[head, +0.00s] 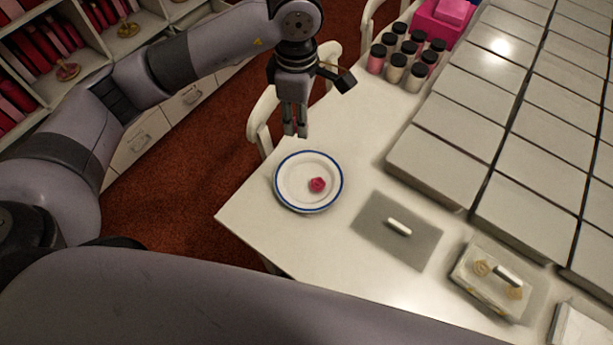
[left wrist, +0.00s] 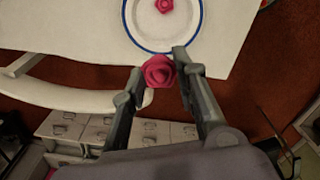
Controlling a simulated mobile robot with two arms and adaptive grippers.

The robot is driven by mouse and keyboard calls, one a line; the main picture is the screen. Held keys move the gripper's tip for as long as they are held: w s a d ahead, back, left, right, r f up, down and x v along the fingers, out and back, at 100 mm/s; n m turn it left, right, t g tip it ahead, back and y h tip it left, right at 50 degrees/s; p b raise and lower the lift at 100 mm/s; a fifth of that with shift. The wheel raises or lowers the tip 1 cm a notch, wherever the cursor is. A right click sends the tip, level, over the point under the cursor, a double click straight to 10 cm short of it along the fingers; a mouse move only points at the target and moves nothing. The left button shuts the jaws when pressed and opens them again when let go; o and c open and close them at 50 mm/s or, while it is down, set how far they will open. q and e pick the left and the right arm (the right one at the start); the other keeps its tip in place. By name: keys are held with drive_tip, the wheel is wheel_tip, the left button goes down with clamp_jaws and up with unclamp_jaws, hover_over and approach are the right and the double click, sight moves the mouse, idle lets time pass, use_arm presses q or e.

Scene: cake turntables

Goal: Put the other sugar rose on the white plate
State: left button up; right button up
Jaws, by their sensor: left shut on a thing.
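A white plate (head: 293,196) with a blue rim lies near the table's left corner. One pink sugar rose (head: 317,185) lies on it, right of its middle. In the left wrist view, the plate (left wrist: 150,36) and its rose (left wrist: 164,5) show at the top. My left gripper (head: 295,130) is above the table's left edge, just behind the plate in the head view. It is shut on another pink sugar rose (left wrist: 158,72), which shows between the fingers in the left wrist view. The fingers hide this rose in the head view. My right gripper is not in view.
The white table (head: 350,152) has a grey mat (head: 375,237) with a white stick-like piece (head: 399,227) right of the plate. Several dark-lidded jars (head: 396,74) and rows of flat white boxes (head: 450,165) stand behind. White chairs (head: 262,120) stand at the table's left edge.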

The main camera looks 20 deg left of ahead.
use_arm(q)
drive_tip(key=p, duration=0.3)
hover_over(300, 176)
wheel_tip(300, 176, down, 14)
drive_tip(key=shift+s+r, duration=0.1)
wheel_tip(300, 176, down, 6)
drive_tip(key=shift+r, duration=0.25)
drive_tip(key=shift+f, duration=0.15)
drive_tip(key=o, duration=0.7)
drive_tip(key=shift+o, duration=0.3)
